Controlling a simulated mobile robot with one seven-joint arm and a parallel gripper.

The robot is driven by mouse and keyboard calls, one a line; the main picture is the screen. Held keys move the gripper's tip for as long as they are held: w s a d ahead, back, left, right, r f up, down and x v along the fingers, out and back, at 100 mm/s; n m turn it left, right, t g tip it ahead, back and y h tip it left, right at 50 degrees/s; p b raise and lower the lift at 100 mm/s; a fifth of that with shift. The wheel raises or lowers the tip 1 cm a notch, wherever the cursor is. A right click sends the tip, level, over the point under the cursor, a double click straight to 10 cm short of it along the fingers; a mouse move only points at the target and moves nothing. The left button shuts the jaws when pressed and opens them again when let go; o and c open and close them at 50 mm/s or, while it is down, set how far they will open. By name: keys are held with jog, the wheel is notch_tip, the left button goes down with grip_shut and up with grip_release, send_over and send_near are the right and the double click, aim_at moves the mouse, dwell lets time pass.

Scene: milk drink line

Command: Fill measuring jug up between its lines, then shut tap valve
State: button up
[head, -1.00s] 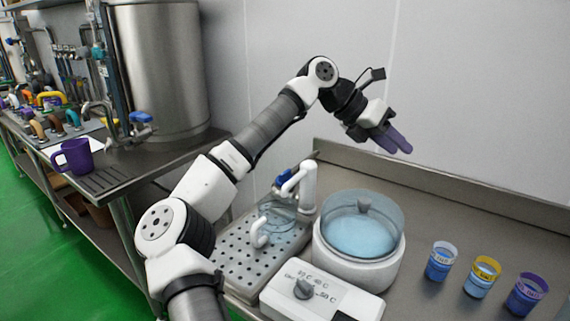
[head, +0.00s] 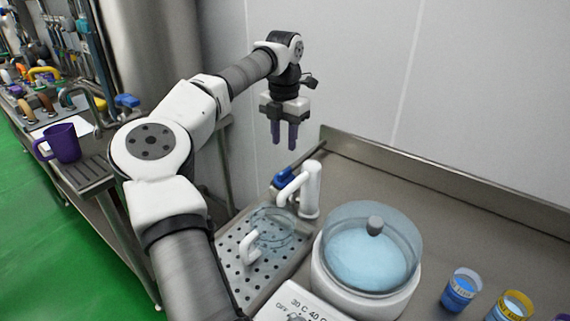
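The measuring jug (head: 272,226) looks clear, with a white handle at its left. It stands on the perforated drip tray (head: 232,276) under the spout of the white tap (head: 311,190). Its lines and any water level are too faint to make out. The tap valve has a blue lever (head: 285,177) behind the spout; whether it is open or shut I cannot tell. My gripper (head: 284,147) points down above the blue lever, apart from it. Its two purple fingers have a gap between them with nothing in it.
A lidded glass bowl of pale blue liquid (head: 362,262) on a white base stands right of the tap. A white dial box (head: 292,303) is in front. Small cups (head: 460,288) stand at the right. A purple mug (head: 64,144) is on the left bench. A wall rises behind.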

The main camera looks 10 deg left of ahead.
aim_at(285, 170)
notch_tip(285, 170, down, 9)
jog(key=shift+d+p, duration=0.1)
jog(key=shift+p, duration=0.6)
jog(key=shift+w, duration=0.1)
grip_shut()
